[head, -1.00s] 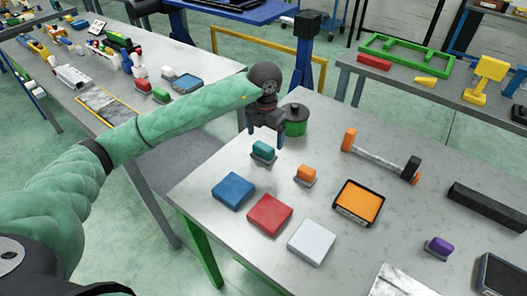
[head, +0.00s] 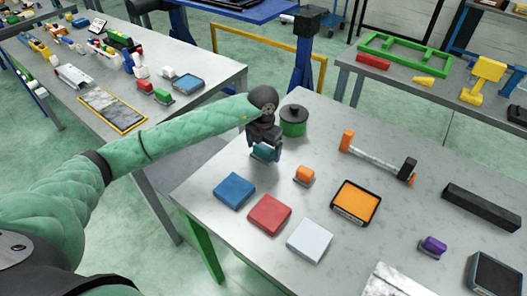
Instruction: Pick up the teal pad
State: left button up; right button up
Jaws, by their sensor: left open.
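The teal pad (head: 264,152) is a small block on a dark base, near the back left of the grey table (head: 330,128). My left gripper (head: 264,155) comes from above, with its fingers on either side of the pad. The jaws are open around it, and the fingers and palm partly hide the pad. Whether either finger touches it cannot be told. My right gripper is not in view.
An orange pad (head: 304,174) stands close to the right of the gripper. A green pot (head: 294,122) with a dark lid is just behind. Blue (head: 234,190), red (head: 269,214) and white (head: 310,239) blocks lie in front.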

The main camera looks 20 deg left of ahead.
aim_at(266, 148)
pick_arm(q)
jog(key=c, duration=1.1)
jog(key=shift+c, duration=0.2)
jog(key=shift+r, duration=0.15)
jog(key=shift+r, duration=0.3)
jog(key=r, duration=0.2)
jog(key=d+r+p, duration=0.1)
jog(key=r, duration=0.1)
jog(key=s+d+r, duration=0.1)
jog(key=d+r, duration=0.5)
jog(key=d, duration=0.4)
jog(key=shift+s+d+p, duration=0.25)
jog(key=shift+d+p, duration=0.05)
jog(key=shift+p, duration=0.1)
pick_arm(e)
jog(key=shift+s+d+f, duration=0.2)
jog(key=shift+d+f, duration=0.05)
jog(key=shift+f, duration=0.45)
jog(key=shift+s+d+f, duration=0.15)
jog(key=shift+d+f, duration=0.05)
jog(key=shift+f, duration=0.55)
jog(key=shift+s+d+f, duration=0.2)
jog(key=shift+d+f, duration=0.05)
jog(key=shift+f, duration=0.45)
